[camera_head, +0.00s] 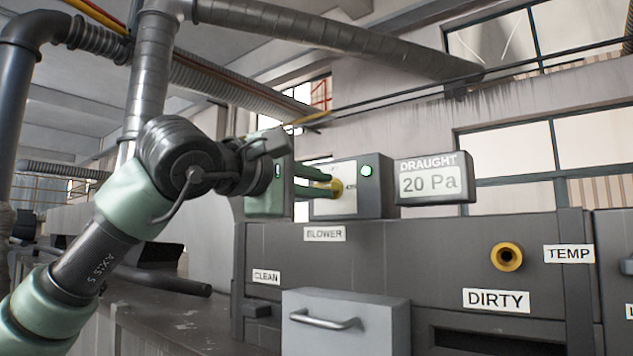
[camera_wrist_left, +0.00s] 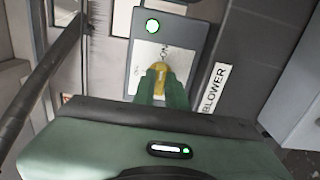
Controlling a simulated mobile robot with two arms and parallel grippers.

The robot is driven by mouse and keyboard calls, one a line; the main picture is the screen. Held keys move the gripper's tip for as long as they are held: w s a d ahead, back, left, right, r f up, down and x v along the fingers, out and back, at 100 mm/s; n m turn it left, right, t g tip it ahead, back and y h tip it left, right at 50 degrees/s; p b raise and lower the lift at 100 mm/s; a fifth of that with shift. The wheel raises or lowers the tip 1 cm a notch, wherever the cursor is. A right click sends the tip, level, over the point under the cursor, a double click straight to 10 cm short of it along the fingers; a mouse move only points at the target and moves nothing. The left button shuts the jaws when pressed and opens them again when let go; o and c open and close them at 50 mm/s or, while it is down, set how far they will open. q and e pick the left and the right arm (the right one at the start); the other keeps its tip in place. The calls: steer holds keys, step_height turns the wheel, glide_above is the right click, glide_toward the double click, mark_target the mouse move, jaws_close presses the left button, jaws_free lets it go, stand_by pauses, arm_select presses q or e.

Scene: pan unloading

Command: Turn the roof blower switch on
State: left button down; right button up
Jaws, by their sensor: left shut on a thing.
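The blower switch is a yellow knob (camera_head: 337,187) on the pale face of a grey box (camera_head: 376,189) above the BLOWER label (camera_head: 324,234). My right gripper is not in view.
A DRAUGHT display (camera_head: 432,179) reading 20 Pa stands right of the switch box. Below are a grey drawer front with a handle (camera_head: 324,321), the DIRTY label (camera_head: 496,300), a brass port (camera_head: 507,257) and the TEMP label (camera_head: 569,254).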

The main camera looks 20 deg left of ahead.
arm_select(q)
steer(key=shift+r+m, duration=0.15)
steer(key=shift+m, duration=0.15)
steer(key=c, duration=1.7)
jaws_free()
steer(key=shift+o, duration=1.3)
steer(key=shift+w, duration=0.15)
steer(key=b+v, duration=0.3)
steer(key=v, duration=0.4)
steer(key=shift+s+b, duration=0.35)
